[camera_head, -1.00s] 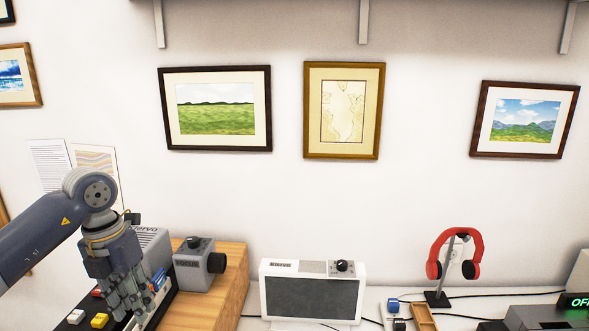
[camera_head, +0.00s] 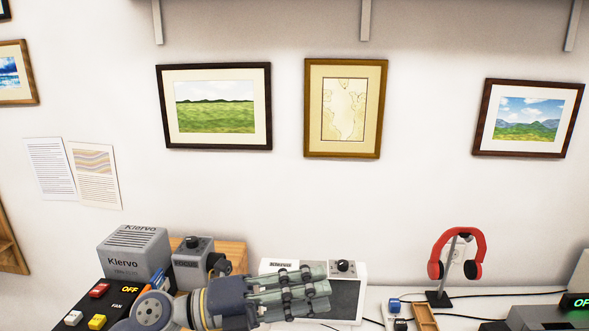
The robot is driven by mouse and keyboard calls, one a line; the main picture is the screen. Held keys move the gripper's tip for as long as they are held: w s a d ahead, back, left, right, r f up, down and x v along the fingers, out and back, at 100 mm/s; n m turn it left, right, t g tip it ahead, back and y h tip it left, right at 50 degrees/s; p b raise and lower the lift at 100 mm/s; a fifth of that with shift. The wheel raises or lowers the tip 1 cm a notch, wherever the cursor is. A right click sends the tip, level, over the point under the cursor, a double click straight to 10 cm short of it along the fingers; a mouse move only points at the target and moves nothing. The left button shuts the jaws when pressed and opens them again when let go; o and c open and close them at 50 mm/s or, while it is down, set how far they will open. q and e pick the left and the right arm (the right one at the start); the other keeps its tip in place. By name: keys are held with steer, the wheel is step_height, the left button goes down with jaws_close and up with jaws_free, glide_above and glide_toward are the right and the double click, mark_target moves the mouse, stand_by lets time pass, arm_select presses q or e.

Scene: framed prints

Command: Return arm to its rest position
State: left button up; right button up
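My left gripper (camera_head: 290,293) shows at the bottom centre of the head view, with its arm coming in from the lower left. Its fingers point to the right and lie in front of the white device with a dark screen (camera_head: 346,295), hiding the left part of it. I see nothing held in the fingers, but whether they are open or shut is not clear. My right gripper is out of view.
Framed prints hang on the wall: a green field (camera_head: 214,106), a map (camera_head: 345,108) and mountains (camera_head: 528,118). On the desk are grey boxes (camera_head: 134,252), a switch panel (camera_head: 98,306), red headphones on a stand (camera_head: 456,253) and a wooden tray (camera_head: 425,318).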

arm_select(q)
steer(key=w+a+n+t+y, duration=0.3)
steer(key=a+n+t+y, duration=0.15)
steer(key=n+t, duration=0.45)
steer(key=w+a+n+t+y, duration=0.3)
steer(key=a+n+t, duration=0.4)
steer(key=n, duration=0.4)
steer(key=s+a+f+n+g+y, duration=0.2)
steer(key=a+f+n+y, duration=0.35)
steer(key=f, duration=0.25)
steer(key=s+a+f+n+g+y, duration=0.1)
steer(key=a+f+n+g+y, duration=0.1)
steer(key=a+f+n+y, duration=0.5)
steer(key=s+d+f+n+g+h, duration=0.1)
steer(key=s+f+g, duration=0.5)
steer(key=s+f, duration=0.55)
steer(key=s+f+n+g, duration=0.1)
steer(key=s+f+g, duration=0.6)
steer(key=s, duration=0.7)
step_height(320, 180, down, 28)
steer(key=s+b, duration=0.1)
steer(key=s+a+f+g+b, duration=0.1)
steer(key=s+a+f, duration=0.1)
steer(key=s+f, duration=1.5)
steer(key=shift+a+f, duration=0.2)
steer(key=shift+a, duration=0.2)
